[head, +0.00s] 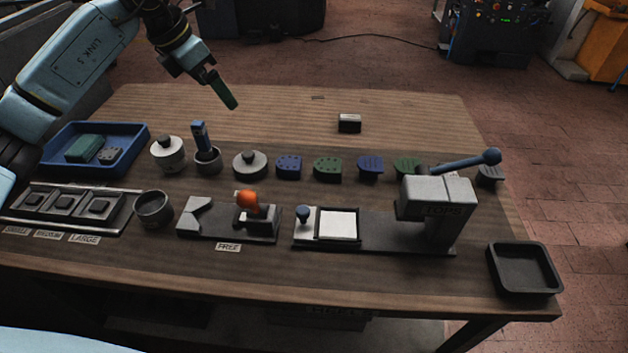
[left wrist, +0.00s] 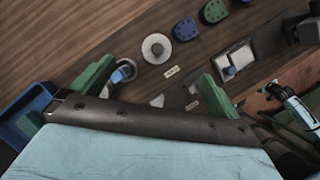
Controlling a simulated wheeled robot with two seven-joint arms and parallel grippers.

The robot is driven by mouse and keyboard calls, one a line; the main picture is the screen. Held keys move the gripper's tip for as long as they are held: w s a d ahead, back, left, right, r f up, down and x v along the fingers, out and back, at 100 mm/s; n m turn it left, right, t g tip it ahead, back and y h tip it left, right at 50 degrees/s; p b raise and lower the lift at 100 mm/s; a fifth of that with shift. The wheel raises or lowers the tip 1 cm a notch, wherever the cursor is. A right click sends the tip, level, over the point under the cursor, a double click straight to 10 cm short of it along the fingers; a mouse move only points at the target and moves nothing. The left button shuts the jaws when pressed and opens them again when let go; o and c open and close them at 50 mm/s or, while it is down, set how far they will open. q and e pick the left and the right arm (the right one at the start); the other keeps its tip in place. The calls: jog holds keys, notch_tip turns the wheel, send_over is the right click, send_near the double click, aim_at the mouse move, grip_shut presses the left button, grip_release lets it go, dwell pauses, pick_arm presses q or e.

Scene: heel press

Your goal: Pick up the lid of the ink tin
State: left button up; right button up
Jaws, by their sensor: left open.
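Two knobbed round grey pieces stand in the back row in the head view: a taller pale tin with a knobbed lid (head: 168,153) and a low, wide one with a knobbed lid (head: 250,163). I cannot tell for sure which is the ink tin; both look covered. The low one's round top appears to be the pale disc (left wrist: 156,48) in the left wrist view. My left gripper (head: 222,90) has green fingers and hangs above the table's back left, apart from everything. In the left wrist view its fingers (left wrist: 157,72) are spread and empty.
A dark cup with a blue-handled tool (head: 200,138) stands between the two knobbed pieces. Blue and green heel pieces (head: 327,168) line up to the right. The press (head: 437,205), an orange-knobbed stamp (head: 247,201) and an open cup (head: 153,208) stand in front. The back is mostly clear.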

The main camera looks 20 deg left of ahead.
pick_arm(q)
jog(key=b, duration=0.7)
send_near(248, 153)
jog(key=r, duration=0.2)
pick_arm(e)
jog(key=w+r, duration=0.3)
jog(key=w, duration=0.2)
pick_arm(q)
jog(key=x, duration=0.2)
jog(key=b+x, duration=0.1)
jog(key=x, duration=0.2)
jog(key=s+b+x, duration=0.1)
jog(key=x, duration=0.1)
jog(key=shift+a+f, duration=0.2)
jog(key=shift+f, duration=0.25)
jog(key=shift+b+x, duration=1.2)
jog(key=shift+x, duration=1.45)
jog(key=shift+w+d+f, duration=0.2)
jog(key=shift+w+f, duration=0.2)
pick_arm(e)
jog(key=a+r+t, duration=0.1)
jog(key=a+r, duration=0.2)
jog(key=r, duration=0.8)
jog(key=shift+a+y, duration=0.15)
jog(key=shift+y, duration=0.15)
jog(key=shift+w, duration=0.1)
pick_arm(q)
jog(key=c, duration=0.8)
jog(key=shift+r, duration=0.1)
